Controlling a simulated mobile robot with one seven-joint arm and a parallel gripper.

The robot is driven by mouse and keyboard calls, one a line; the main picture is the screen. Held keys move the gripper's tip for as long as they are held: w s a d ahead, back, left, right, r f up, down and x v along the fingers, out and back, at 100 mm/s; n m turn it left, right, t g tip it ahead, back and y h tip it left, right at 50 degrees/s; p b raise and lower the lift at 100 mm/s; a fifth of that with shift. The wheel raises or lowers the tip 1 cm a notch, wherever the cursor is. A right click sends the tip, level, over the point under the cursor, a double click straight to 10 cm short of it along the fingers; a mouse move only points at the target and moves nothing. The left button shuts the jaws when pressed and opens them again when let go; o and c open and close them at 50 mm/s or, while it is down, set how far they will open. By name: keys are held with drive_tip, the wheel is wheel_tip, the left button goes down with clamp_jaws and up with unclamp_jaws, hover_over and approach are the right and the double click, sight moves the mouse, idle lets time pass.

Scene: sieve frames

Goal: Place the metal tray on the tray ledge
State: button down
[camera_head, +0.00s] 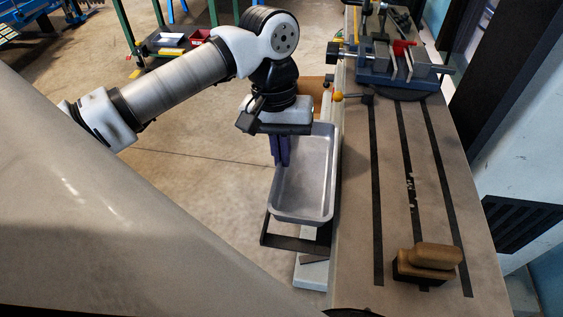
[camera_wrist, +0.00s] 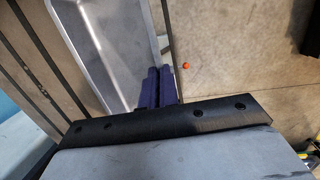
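The metal tray (camera_head: 318,190) is a grey, shallow, rectangular pan, level and empty, along the left side of the workbench. It also shows in the wrist view (camera_wrist: 115,45). My gripper (camera_head: 281,163) points down at the tray's left wall. Its dark purple fingers (camera_wrist: 158,88) are close together, pinched on the tray's rim. The tray ledge (camera_head: 290,243) is a dark frame at the bench's side, its front end sticking out below the tray. The tray hides the rest, and I cannot tell whether the tray rests on it or is slightly above.
The workbench (camera_head: 350,220) with dark slots lies right of the tray. A vise (camera_head: 400,62) stands at its back, and a wooden-handled block (camera_head: 428,262) at its front. A ball-ended lever (camera_head: 340,97) is near the tray's far corner. Open floor (camera_head: 200,170) lies left.

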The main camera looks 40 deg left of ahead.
drive_tip(key=shift+f+b, duration=1.2)
drive_tip(key=shift+f, duration=0.95)
drive_tip(key=shift+f, duration=0.2)
drive_tip(key=c, duration=1.7)
unclamp_jaws()
drive_tip(key=r, duration=0.4)
drive_tip(key=a+r, duration=0.1)
drive_tip(key=r, duration=0.3)
drive_tip(key=r+b, duration=0.1)
drive_tip(key=r, duration=0.3)
drive_tip(key=shift+w+a+r, duration=0.1)
drive_tip(key=shift+w+a, duration=0.25)
